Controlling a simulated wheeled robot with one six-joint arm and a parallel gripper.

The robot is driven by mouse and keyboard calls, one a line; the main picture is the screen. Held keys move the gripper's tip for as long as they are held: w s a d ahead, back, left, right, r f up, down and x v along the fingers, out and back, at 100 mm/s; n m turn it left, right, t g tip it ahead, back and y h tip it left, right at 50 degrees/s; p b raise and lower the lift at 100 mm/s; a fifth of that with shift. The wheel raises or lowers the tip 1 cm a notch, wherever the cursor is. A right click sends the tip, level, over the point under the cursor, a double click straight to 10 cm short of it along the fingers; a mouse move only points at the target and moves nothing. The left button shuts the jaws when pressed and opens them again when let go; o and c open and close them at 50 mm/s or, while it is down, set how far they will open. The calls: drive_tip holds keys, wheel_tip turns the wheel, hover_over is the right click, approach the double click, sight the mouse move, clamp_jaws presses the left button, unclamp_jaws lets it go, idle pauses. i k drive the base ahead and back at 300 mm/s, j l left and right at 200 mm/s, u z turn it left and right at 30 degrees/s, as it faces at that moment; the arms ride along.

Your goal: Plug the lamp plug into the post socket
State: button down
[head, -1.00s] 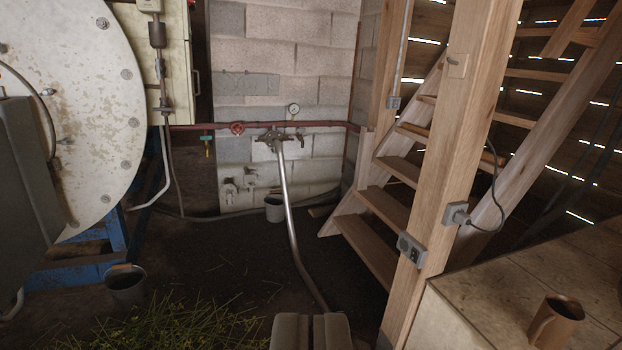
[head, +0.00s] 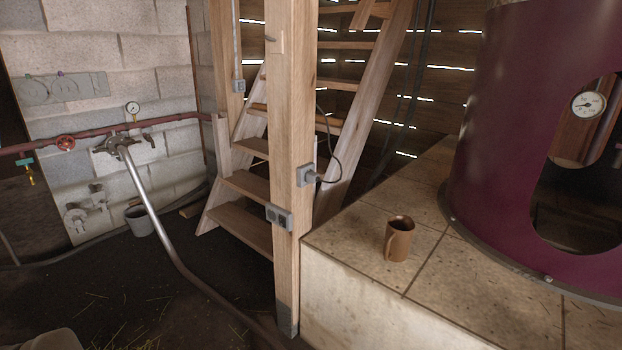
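The wooden post (head: 291,120) stands left of centre. A grey double socket (head: 279,217), which looks like the post socket, is fixed low on its front. A little higher, at the post's right edge, is a grey square fitting (head: 303,177). A grey plug (head: 313,176), apparently the lamp plug, sits at this fitting, with a dark cord (head: 339,160) looping from it up behind the post. I cannot tell how far the plug is seated there. The lamp itself is not identifiable. My gripper is not in view.
A brown mug (head: 399,238) stands on the tiled ledge (head: 345,235) right of the post. A large maroon vessel (head: 500,130) with a gauge fills the right. Wooden stairs (head: 245,185) rise behind the post. A metal pipe (head: 150,210) slopes to the floor at left; a bucket (head: 138,220) stands behind.

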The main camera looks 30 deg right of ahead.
sight(312, 177)
drive_tip(key=i+l, duration=0.1)
drive_tip(key=i, duration=0.45)
drive_tip(key=i+l, duration=0.15)
drive_tip(key=i, duration=0.35)
drive_tip(key=i+z, duration=0.15)
drive_tip(key=z, duration=1.5)
